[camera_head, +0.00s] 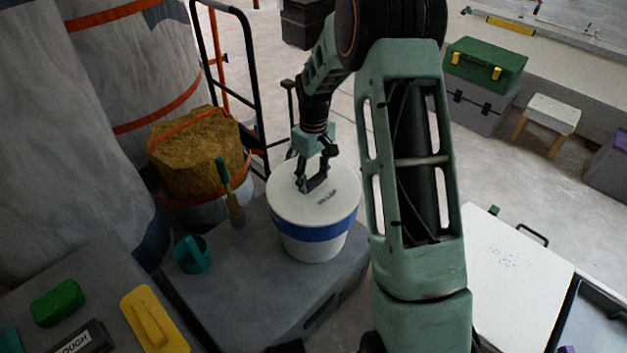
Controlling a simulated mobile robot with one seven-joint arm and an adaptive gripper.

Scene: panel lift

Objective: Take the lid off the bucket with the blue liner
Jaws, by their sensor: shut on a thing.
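A white bucket (311,247) with a blue band around its side stands upright on a grey box, near the picture's middle. Its round white lid (335,186) lies on top and carries small dark lettering. I cannot tell whether there is a gap between lid and rim. My gripper (313,184) points down at the lid's upper middle and is shut on a part of the lid. The gripped part is hidden by the fingers. My arm passes close to the right of the bucket.
The grey box (250,282) also bears a teal cup (192,254). A brush (231,192) stands near a brown strapped bundle (195,150). A green block (58,302) and yellow float (154,320) lie at lower left. A white panel (513,285) is at right.

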